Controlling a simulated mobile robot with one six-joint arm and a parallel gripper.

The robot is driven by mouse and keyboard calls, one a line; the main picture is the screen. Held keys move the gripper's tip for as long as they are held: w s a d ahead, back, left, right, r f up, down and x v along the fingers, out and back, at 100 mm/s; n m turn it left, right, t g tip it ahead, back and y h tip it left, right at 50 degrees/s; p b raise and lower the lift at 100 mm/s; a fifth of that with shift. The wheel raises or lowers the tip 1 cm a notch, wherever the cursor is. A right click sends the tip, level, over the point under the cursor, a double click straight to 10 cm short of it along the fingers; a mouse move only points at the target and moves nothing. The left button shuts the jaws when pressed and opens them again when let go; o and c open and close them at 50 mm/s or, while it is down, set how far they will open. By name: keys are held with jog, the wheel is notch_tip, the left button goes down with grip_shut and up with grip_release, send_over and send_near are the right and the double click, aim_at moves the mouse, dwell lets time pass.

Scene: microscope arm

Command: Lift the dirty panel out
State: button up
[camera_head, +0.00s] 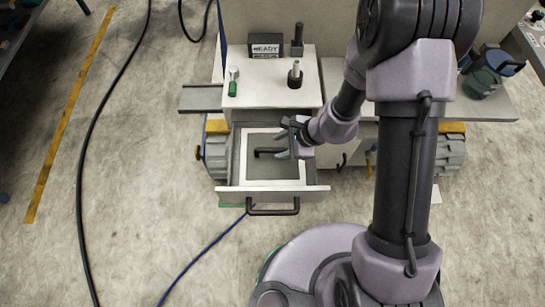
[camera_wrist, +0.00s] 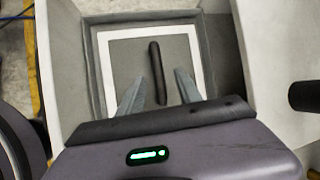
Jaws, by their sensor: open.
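The panel (camera_head: 275,173) is grey with a white frame and lies flat inside a pulled-out drawer (camera_head: 268,189). A black bar handle (camera_head: 266,152) stands on its middle. In the wrist view the panel (camera_wrist: 125,62) fills the drawer's centre, and its handle (camera_wrist: 157,68) runs nearly upright in the picture. My gripper (camera_head: 281,148) is over the drawer, pointing at the panel. In the wrist view my gripper (camera_wrist: 161,80) is open, one finger on each side of the handle, with gaps showing. The gap in height is unclear. The panel's near edge is hidden by my gripper.
The drawer has a black front handle (camera_head: 273,209). Cables lie on the floor to the left.

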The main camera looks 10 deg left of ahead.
aim_at(274, 149)
jog(key=b+x, duration=0.1)
jog(key=x, duration=0.1)
jog(key=b+x, duration=0.1)
jog(key=x, duration=0.2)
jog(key=shift+s+f, duration=0.15)
grip_shut()
dwell(1.1)
